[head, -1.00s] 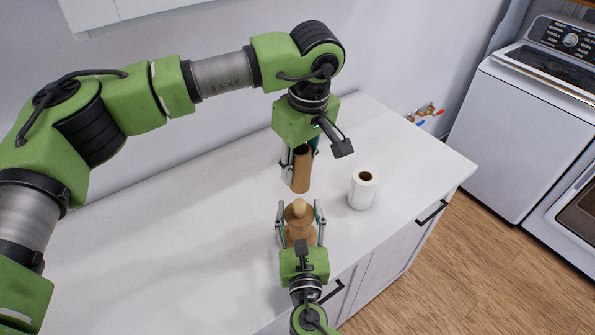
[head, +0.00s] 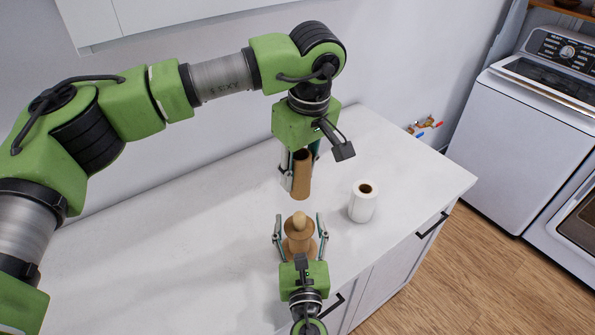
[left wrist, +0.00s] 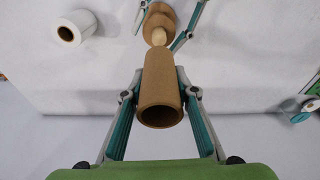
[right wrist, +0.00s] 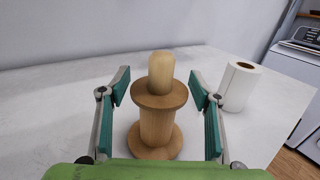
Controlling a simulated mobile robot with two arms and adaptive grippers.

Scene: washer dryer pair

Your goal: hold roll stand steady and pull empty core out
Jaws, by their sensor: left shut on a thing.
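The brown cardboard core (head: 302,175) is an open tube, held upright above the counter behind the stand. My left gripper (head: 300,172) is shut on it; its teal pads press on both sides of the core (left wrist: 160,90) in the left wrist view. The wooden roll stand (head: 299,238) has a round base, a collar and a rounded peg top, and stands upright and bare. It fills the middle of the right wrist view (right wrist: 157,120). My right gripper (head: 300,234) is open around the stand, with a gap on each side.
A white paper roll (head: 363,201) stands upright to the right of the stand on the white counter (head: 150,250). Bare counter lies to the left. A washer (head: 535,130) stands beyond the counter's right end, with valves (head: 424,125) on the wall.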

